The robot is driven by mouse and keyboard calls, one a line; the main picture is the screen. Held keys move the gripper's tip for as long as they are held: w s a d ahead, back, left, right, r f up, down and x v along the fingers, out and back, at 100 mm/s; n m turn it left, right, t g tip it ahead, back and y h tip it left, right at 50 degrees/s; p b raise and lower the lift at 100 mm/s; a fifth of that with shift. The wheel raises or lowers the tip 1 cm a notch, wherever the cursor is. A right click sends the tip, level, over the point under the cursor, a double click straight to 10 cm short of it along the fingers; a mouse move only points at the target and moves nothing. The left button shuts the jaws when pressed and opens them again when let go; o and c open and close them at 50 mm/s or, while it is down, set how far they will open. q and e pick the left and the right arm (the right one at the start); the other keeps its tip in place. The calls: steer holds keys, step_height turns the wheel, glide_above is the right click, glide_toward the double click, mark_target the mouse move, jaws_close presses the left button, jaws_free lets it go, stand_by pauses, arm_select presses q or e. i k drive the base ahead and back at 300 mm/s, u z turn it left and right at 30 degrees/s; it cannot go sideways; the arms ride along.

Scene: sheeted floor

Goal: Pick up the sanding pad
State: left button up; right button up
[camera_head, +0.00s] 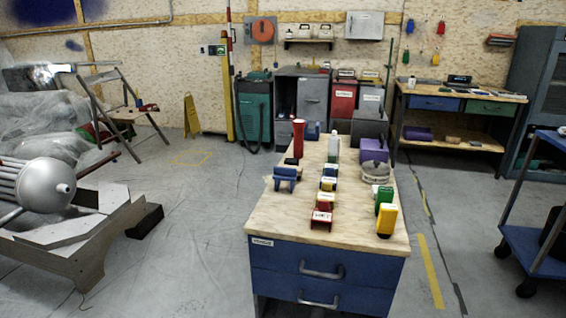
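I cannot tell for sure which item is the sanding pad. Several small items stand on the wooden top of a blue drawer bench (275,222). A red block with a pale top (321,218) lies near the front middle, and similar small blocks are lined up behind it. A blue item with a flat top (286,174) is at the left edge. A yellow item (386,221) and a green item (383,198) stand upright at the right. Neither of my grippers is in view.
A red flashlight-like item (298,138), a white bottle (333,148), a purple box (374,150) and a grey rounded item (375,172) stand farther back on the bench. A blue cart (537,247) is at the right. Open floor (190,230) lies left of the bench.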

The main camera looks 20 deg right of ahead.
mark_target(290, 162)
steer(key=u, duration=0.4)
steer(key=i, duration=2)
steer(key=z, duration=0.6)
steer(key=i, duration=1.25)
steer(key=z, duration=1.1)
